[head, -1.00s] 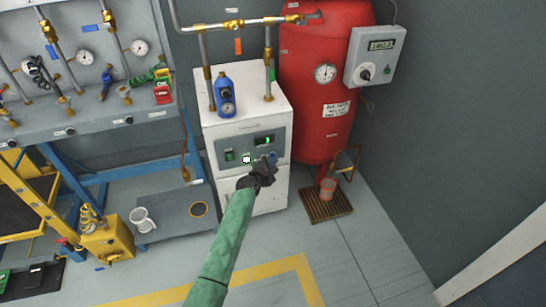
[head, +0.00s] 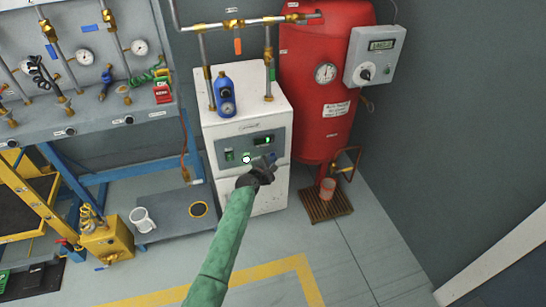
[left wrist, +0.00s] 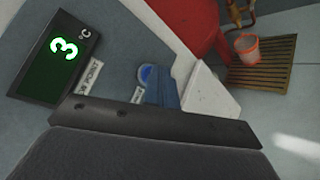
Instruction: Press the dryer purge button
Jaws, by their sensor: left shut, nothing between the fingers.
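The dryer is a white cabinet (head: 245,112) with a grey control panel (head: 282,137) on its front. In the left wrist view a round blue button (left wrist: 147,75) shows on the panel between small white labels, whose text I cannot read surely. My left gripper (head: 268,161), dark with blue fingertips, is shut and empty in front of the panel's lower right part. In the left wrist view the blue fingertips (left wrist: 162,92) lie right beside the button and cover part of it. I cannot tell whether they touch it. My right gripper is not in view.
A green display (left wrist: 56,60) reads 3 °C. A blue bottle-like object (head: 226,97) is on top of the dryer. A red tank (head: 312,110) stands to the right, with a pink cup (head: 327,189) on a slatted mat (head: 318,208). The floor in front is clear.

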